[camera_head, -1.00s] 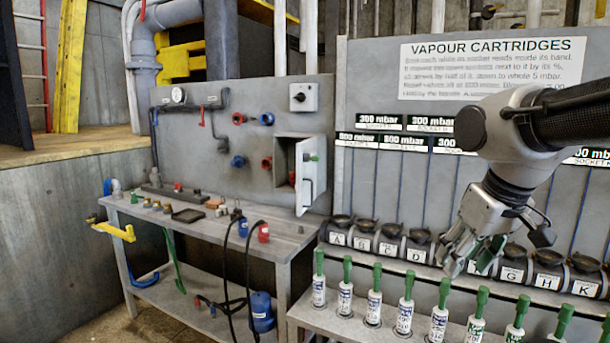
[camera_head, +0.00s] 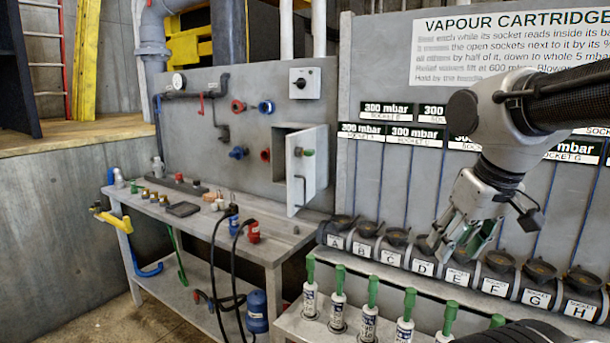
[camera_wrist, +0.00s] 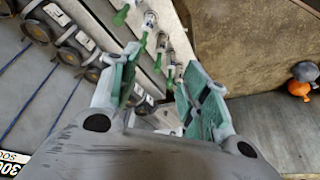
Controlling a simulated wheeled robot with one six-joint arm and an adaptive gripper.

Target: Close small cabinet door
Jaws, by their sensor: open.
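The small cabinet (camera_head: 281,155) is a grey box on the upright panel behind the workbench. A red fitting shows beside the cabinet's left edge. My gripper (camera_head: 455,245) is to the right of the door and apart from it, in front of the cartridge sockets and pointing down. In the wrist view my gripper (camera_wrist: 150,85) has its two green-padded fingers spread with nothing between them. The cabinet is not in the wrist view.
The workbench (camera_head: 270,240) holds small parts, with black hoses hanging at its front. A shelf of green-topped cartridges (camera_head: 372,310) and a row of lettered sockets (camera_head: 391,250) lie below my gripper. A vapour cartridge sign (camera_head: 510,45) is behind my arm.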

